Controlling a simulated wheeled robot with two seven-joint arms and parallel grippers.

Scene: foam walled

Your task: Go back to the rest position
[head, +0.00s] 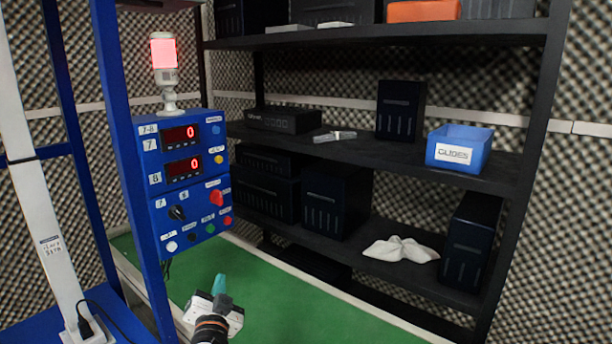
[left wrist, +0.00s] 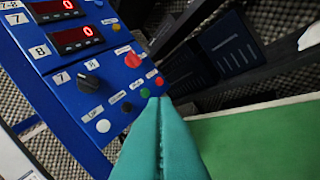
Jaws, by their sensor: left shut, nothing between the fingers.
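My left gripper (head: 220,285) shows low in the head view, below the blue control box (head: 150,200) and over the green floor. Its teal fingers are closed together with nothing between them. In the left wrist view the shut fingers (left wrist: 160,115) point up toward the lower right corner of the control box (left wrist: 60,90); I cannot tell whether they touch it. The box has two red displays reading 0, a black rotary knob (head: 177,213), a red knob (head: 216,197) and several small buttons. My right gripper is not in view.
A lit red signal lamp (head: 163,52) stands on the box. Black shelving (head: 480,175) on the right holds dark units, a blue bin (head: 458,147) and a white cloth (head: 401,250). A blue frame (head: 125,150) stands at left. The green floor (head: 300,315) between is clear.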

